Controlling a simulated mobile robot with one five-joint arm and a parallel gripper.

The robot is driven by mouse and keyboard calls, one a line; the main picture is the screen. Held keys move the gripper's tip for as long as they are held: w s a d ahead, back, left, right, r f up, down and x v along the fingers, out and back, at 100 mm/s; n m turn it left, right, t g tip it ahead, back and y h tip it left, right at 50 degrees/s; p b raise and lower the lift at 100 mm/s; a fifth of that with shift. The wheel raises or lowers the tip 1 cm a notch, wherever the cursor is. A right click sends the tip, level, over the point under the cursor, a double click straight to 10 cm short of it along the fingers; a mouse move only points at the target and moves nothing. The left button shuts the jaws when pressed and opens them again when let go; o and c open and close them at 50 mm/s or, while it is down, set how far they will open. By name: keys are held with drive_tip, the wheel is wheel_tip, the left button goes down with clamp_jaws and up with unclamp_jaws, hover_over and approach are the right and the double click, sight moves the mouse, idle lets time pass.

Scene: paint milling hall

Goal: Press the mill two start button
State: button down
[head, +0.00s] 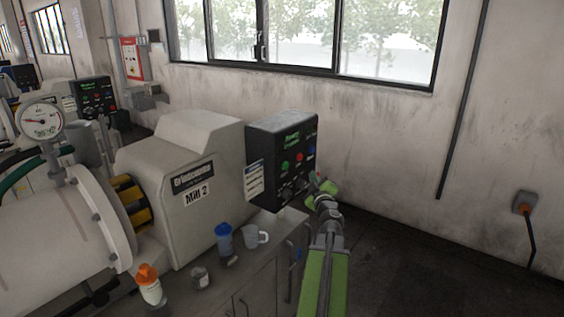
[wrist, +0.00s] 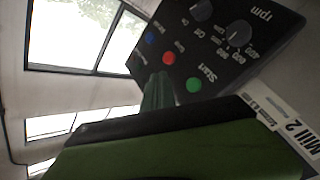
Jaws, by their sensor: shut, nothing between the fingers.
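Mill two (head: 165,165) is a beige machine labelled "Mill 2" in the head view. Its black control box (head: 262,138) stands at its right end, and the panel also fills the upper right of the wrist view (wrist: 215,60). The green start button (wrist: 194,85) is marked "Start" in the wrist view and shows in the head view (head: 285,164). A red button (wrist: 169,58) and a blue button (wrist: 149,37) are in line with it. My gripper (wrist: 158,80) is shut and empty, its tips near the panel between the green and red buttons; contact cannot be told.
A blue-lidded cup (head: 223,238), a white mug (head: 256,237), a small jar (head: 200,277) and an orange-capped bottle (head: 150,285) stand on the cabinet below the mill. Another control box (head: 93,97) is at the back left. The floor (head: 420,270) at right is clear.

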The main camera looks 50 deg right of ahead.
sight(285, 166)
drive_tip(key=shift+s+r, duration=0.1)
drive_tip(key=shift+s, duration=0.1)
drive_tip(key=shift+w, duration=0.15)
drive_tip(key=w, duration=0.8)
drive_tip(key=shift+w, duration=0.35)
drive_tip(key=shift+w, duration=0.1)
idle(1.6)
drive_tip(key=shift+w, duration=0.25)
drive_tip(key=shift+w, duration=0.5)
idle(0.6)
idle(0.4)
drive_tip(key=shift+s, duration=0.85)
